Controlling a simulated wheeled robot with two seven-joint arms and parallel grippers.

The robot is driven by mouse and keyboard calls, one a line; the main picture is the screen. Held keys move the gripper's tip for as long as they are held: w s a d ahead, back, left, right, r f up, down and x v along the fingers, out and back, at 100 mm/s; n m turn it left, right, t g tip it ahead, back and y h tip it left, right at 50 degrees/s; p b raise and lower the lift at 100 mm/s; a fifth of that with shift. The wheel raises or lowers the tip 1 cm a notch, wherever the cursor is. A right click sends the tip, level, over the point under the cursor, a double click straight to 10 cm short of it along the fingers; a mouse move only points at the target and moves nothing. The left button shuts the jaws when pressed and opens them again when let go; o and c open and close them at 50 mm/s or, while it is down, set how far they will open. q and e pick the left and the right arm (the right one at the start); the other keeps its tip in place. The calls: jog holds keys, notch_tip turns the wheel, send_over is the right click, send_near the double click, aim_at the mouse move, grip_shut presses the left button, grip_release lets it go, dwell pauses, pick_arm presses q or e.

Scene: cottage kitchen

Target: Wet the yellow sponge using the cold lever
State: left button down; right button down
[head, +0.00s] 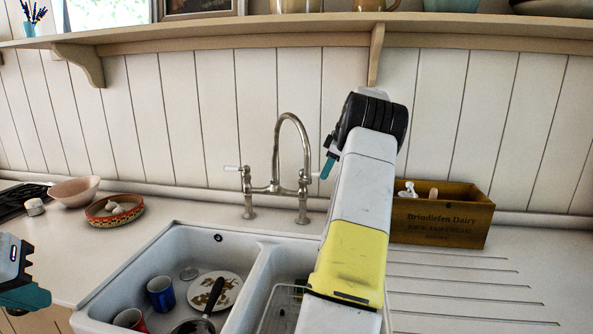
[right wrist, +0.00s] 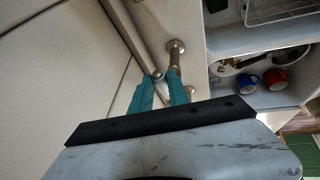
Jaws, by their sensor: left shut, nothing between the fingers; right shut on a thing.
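The bridge tap (head: 277,187) stands behind the sink with its tall curved spout. Its left lever (head: 231,168) is white-tipped and points left. Its right lever (head: 316,174) points right, to the teal fingers of my right gripper (head: 327,167). In the right wrist view the fingertips (right wrist: 160,82) close around the lever's end. No marking shows which lever is cold. My left gripper (head: 22,268) is shut and empty at the left edge, away from the sink. The yellow sponge is not in view. Any water flow cannot be made out.
The left basin (head: 202,246) holds a blue mug (head: 160,293), a red mug (head: 130,319), a dirty plate (head: 216,291) and a pan (head: 196,326). A wire rack (head: 272,310) sits in the right basin. A wooden crate (head: 441,217) stands behind my right arm. Bowls stand at left.

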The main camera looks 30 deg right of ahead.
aim_at(320, 173)
jog(key=shift+r, duration=0.15)
dwell(0.3)
jog(key=a+m+h, duration=0.1)
jog(key=m, duration=0.1)
jog(key=s+a+m+h, duration=0.1)
jog(key=a+m, duration=0.1)
jog(key=s+a+m+h, duration=0.1)
jog(key=m, duration=0.1)
jog(key=shift+s+a+m, duration=0.1)
jog(key=shift+a+m, duration=0.1)
jog(key=shift+m, duration=0.2)
jog(key=shift+s+a+m+h, duration=0.1)
jog(key=shift+a+m+h, duration=0.45)
jog(key=shift+m, duration=0.55)
jog(key=shift+a, duration=0.15)
jog(key=c, duration=1.3)
grip_release()
